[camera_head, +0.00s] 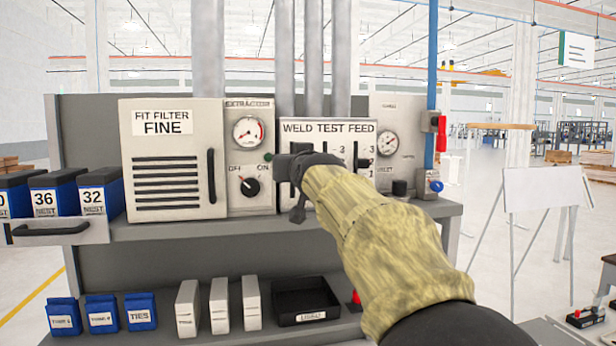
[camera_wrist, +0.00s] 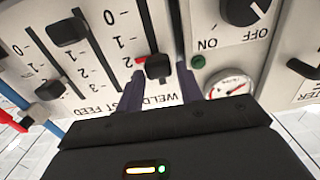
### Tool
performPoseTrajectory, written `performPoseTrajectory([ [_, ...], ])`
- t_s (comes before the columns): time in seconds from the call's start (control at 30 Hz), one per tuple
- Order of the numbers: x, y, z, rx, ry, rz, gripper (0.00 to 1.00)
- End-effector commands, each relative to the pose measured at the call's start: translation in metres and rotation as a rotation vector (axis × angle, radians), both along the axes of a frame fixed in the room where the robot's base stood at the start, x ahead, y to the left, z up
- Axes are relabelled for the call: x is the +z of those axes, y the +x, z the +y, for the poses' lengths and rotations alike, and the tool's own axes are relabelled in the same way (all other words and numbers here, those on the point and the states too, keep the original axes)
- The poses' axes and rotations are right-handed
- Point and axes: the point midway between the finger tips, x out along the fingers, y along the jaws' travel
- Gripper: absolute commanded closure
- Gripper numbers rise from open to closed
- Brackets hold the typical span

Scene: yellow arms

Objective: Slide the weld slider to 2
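The control panel (camera_head: 300,127) is labelled WELD, TEST and FEED. In the wrist view it appears upside down. The black weld slider knob (camera_wrist: 158,67) sits in its slot beside the 2 mark, which has a red tick (camera_wrist: 139,61). Whether it is exactly level with the mark I cannot tell. My gripper (camera_wrist: 160,78) has one finger on each side of this knob, seemingly with narrow gaps. In the head view my gripper (camera_head: 298,190) covers the weld slider.
The other two sliders are beside it, one with a black knob (camera_wrist: 68,31). The extractor dial (camera_head: 250,187) and gauge (camera_head: 249,132) are just left of the panel. A black tray (camera_head: 305,318) is on the lower shelf.

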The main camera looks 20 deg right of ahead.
Motion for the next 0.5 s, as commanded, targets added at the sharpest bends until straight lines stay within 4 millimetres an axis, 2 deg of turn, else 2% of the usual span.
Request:
performPoseTrajectory([
  [0.5,-0.004,-0.102,0.017,0.000,-0.002,-0.005,0.64],
])
